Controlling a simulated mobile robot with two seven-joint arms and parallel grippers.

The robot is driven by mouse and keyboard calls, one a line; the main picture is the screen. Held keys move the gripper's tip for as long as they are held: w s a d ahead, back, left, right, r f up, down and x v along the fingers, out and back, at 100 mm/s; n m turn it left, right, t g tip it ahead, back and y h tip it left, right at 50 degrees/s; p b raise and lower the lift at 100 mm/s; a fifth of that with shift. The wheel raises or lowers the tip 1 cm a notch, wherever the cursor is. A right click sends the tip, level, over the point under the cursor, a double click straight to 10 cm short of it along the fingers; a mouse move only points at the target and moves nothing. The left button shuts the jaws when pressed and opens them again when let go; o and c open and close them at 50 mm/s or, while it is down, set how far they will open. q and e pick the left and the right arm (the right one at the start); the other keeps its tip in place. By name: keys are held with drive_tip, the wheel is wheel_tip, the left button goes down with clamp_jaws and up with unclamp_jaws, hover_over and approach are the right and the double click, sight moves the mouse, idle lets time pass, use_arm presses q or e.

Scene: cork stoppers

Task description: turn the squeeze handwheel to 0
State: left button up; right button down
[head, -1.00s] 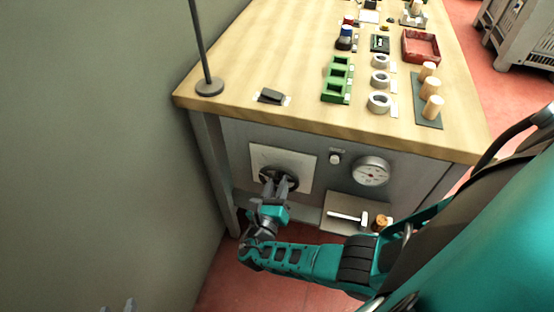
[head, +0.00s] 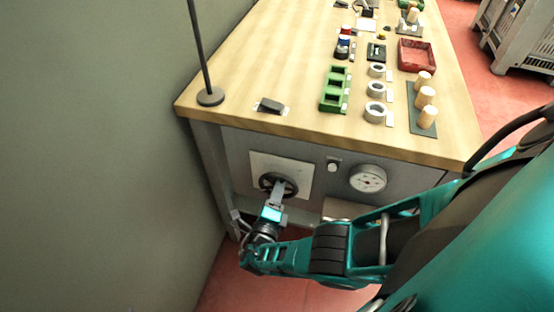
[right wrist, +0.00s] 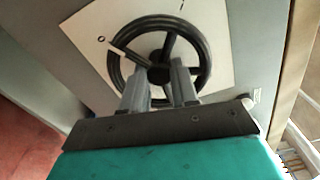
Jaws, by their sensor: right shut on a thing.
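The squeeze handwheel (head: 278,184) is a dark spoked wheel on a white square plate (head: 304,178) on the bench's front panel. In the right wrist view the handwheel (right wrist: 203,52) fills the upper middle. A black 0 mark (right wrist: 101,39) is printed on the plate beside the rim. A pale pointer line (right wrist: 128,56) runs from near the hub toward that mark. My right gripper (head: 278,188) is shut on the handwheel from the front. In the right wrist view its fingers (right wrist: 161,82) reach in near the hub and hide the near part of the wheel. My left gripper is out of view.
A round gauge (head: 368,179) and a small knob (head: 333,166) are to the right of the plate. The wooden benchtop (head: 250,70) above carries green blocks, white rings, corks and a red tray (head: 417,54). A grey wall (head: 90,150) stands close on the left.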

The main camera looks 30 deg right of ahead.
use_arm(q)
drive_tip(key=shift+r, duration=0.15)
use_arm(e)
drive_tip(key=shift+w+d+r+n, duration=0.1)
drive_tip(key=shift+n, duration=0.5)
drive_tip(key=shift+d+r+n, duration=0.1)
drive_tip(key=shift+n, duration=0.5)
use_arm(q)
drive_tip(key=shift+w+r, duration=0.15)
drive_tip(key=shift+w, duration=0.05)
use_arm(e)
drive_tip(key=c, duration=1.1)
unclamp_jaws()
drive_tip(key=shift+f, duration=0.1)
drive_tip(key=shift+c, duration=0.2)
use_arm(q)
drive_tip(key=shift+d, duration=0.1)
use_arm(e)
drive_tip(key=shift+a, duration=0.1)
